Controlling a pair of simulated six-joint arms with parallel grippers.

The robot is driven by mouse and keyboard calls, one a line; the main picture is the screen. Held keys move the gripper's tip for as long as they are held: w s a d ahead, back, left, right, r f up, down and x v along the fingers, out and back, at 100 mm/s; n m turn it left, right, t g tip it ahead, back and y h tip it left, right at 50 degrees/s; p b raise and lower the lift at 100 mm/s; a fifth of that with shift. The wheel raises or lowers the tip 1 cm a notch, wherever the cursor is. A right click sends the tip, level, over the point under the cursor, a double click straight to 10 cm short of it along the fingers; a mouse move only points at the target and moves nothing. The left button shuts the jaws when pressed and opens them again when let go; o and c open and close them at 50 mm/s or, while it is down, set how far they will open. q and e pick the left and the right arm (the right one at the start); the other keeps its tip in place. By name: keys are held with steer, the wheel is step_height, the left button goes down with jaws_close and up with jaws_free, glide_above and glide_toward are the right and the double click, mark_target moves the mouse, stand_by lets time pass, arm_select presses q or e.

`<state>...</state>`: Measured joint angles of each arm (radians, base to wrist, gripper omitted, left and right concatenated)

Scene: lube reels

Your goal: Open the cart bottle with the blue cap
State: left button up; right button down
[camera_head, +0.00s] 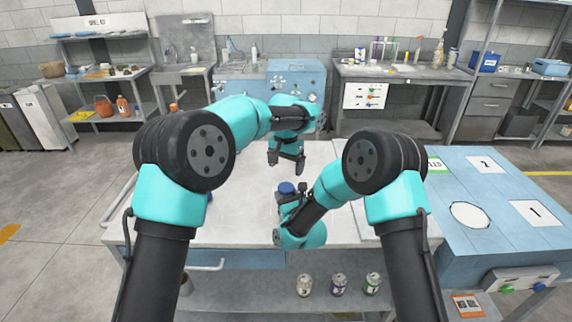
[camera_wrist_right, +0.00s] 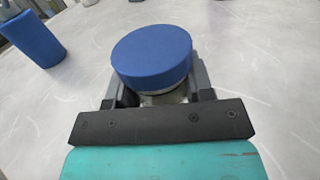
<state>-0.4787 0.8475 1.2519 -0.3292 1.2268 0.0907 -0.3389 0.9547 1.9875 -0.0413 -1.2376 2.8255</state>
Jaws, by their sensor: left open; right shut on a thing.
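The cart bottle shows mainly as its round blue cap (camera_head: 287,188), upright at the middle of the cart top (camera_head: 240,232). In the right wrist view the blue cap (camera_wrist_right: 152,55) sits on the bottle, with a little of the neck (camera_wrist_right: 165,99) visible below it. My right gripper (camera_head: 287,203) is shut on the bottle just below the cap, one finger on each side. The lower bottle is hidden by the gripper. My left gripper (camera_head: 286,160) is open and empty, pointing down, behind and above the cap, apart from it.
A second blue object (camera_wrist_right: 30,38) stands on the cart, left of the bottle in the right wrist view. Several cans (camera_head: 338,284) stand on the lower shelf. A blue table (camera_head: 505,245) adjoins on the right.

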mark_target(286, 187)
arm_select(q)
steer(key=m, duration=0.7)
steer(key=shift+r+m, duration=0.1)
steer(key=shift+m, duration=0.2)
steer(key=shift+f, duration=4)
steer(key=c, duration=1)
steer(key=n, duration=0.4)
steer(key=shift+n, duration=0.3)
steer(key=shift+c, duration=0.3)
steer(key=n, duration=0.5)
